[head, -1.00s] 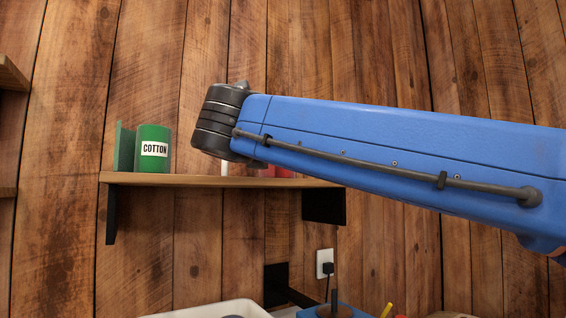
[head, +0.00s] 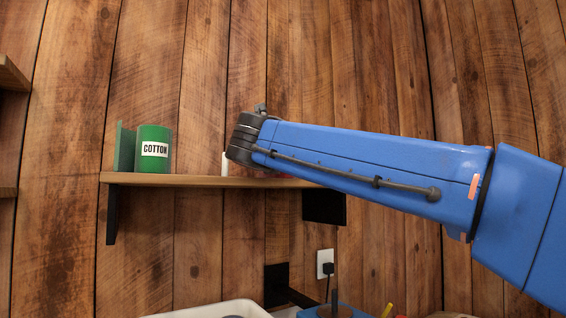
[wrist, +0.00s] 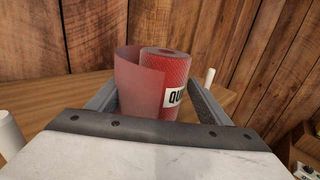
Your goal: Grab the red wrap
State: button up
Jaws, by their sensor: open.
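The red wrap (wrist: 167,84) is a rolled red cylinder with a loose flap and a white label, of which "QU" shows. It stands upright on the wooden shelf. In the wrist view my gripper (wrist: 160,92) is open, with one finger on each side of the wrap. I cannot tell whether either finger touches it. In the head view my blue arm reaches to the shelf and its dark wrist end hides nearly all of the wrap.
A white cylinder (wrist: 10,132) is left of my gripper, and a small white one (wrist: 209,77) is behind on the right. The plank wall (head: 210,60) is close behind. A white tray (head: 215,310) is below.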

jog(key=w, duration=0.4)
jog(key=shift+d, duration=0.4)
jog(key=c, duration=1.2)
